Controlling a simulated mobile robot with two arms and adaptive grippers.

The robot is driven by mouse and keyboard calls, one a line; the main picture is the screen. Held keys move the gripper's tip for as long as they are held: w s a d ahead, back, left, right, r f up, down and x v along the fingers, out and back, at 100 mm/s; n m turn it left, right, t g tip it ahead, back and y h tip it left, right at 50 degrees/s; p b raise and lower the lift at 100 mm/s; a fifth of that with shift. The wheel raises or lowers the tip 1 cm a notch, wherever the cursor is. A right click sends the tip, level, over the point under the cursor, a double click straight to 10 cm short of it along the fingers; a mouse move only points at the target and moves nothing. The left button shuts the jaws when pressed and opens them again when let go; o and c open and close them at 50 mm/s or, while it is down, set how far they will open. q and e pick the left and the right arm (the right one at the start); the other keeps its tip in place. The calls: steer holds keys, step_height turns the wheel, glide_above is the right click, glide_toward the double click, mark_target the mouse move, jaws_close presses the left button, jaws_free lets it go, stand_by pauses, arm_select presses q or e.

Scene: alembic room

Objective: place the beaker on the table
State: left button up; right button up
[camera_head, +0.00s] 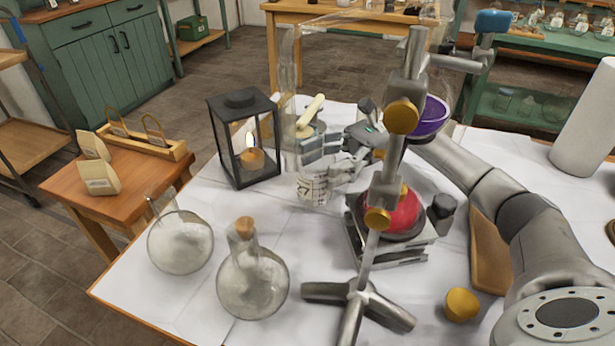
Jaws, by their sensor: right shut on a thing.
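The beaker (313,190) is a small clear glass vessel with dark printed markings, upright near the middle of the white-covered table (205,305). My right arm reaches in from the right, behind the metal stand. Its gripper (328,162) is shut on the beaker, with the fingers at its upper part, which they partly hide. The beaker's base is at or very close to the table top; I cannot tell whether it touches. My left gripper is not in view.
A metal stand (408,70) with a purple flask (430,118) and a red flask (400,212) stands close right of the beaker. A black candle lantern (228,150) is to the left. Two round glass flasks (180,245) (252,285) stand front left. A pestle (311,111) shows behind.

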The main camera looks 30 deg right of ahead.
mark_target(302, 179)
steer(key=a, duration=0.4)
steer(key=shift+s+f+b, duration=0.3)
steer(key=shift+b, duration=0.05)
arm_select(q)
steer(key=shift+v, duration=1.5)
arm_select(e)
steer(key=shift+f, duration=0.25)
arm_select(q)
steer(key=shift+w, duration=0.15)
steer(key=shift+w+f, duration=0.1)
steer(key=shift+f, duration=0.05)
arm_select(e)
steer(key=shift+f, duration=0.15)
steer(key=o, duration=0.8)
steer(key=shift+c, duration=0.2)
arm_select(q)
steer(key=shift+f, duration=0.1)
